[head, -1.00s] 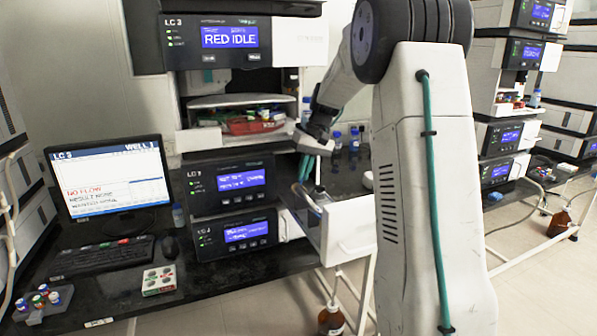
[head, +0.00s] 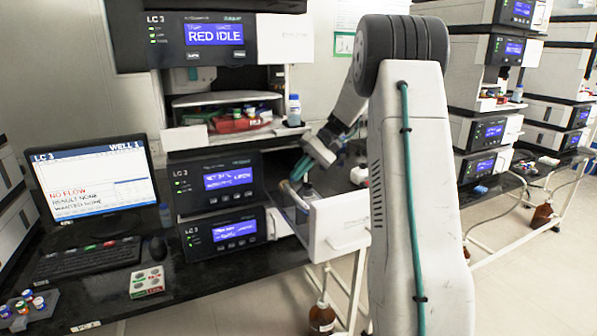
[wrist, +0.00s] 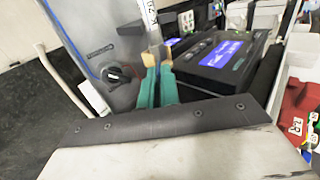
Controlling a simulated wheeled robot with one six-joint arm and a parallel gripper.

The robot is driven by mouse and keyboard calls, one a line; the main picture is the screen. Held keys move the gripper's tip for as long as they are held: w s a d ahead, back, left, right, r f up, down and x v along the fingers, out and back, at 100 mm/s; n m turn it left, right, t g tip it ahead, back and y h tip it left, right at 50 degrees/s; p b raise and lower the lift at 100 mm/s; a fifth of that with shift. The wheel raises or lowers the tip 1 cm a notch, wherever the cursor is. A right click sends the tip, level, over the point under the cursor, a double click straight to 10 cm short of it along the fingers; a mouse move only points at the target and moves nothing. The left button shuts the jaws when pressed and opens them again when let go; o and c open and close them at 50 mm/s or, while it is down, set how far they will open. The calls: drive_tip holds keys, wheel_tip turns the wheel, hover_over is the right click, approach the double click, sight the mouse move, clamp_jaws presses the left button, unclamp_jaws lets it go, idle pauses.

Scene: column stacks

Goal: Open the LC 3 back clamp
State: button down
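My gripper (wrist: 158,62) has teal fingers with tan tips. In the wrist view the tips are a small distance apart, with a pale upright piece (wrist: 154,36) bearing a printed label at or behind them. Whether they touch it I cannot tell. A black knob (wrist: 118,75) sits on a grey panel (wrist: 122,40) left of the fingers. I cannot make out which part is the back clamp. In the head view my gripper (head: 300,170) is low beside the LC 3 modules (head: 213,180), above the pulled-out white drawer (head: 342,226).
A blue-lit display module (wrist: 225,58) is close right of the fingers. A red tray (head: 240,124) and a blue-capped bottle (head: 293,112) stand in the stack. The monitor (head: 95,190) reads NO FLOW. A brown bottle (head: 322,318) stands below the drawer.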

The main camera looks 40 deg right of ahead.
drive_tip(key=shift+f, duration=0.1)
drive_tip(key=c, duration=1.6)
unclamp_jaws()
drive_tip(key=v, duration=0.8)
drive_tip(key=shift+a, duration=0.1)
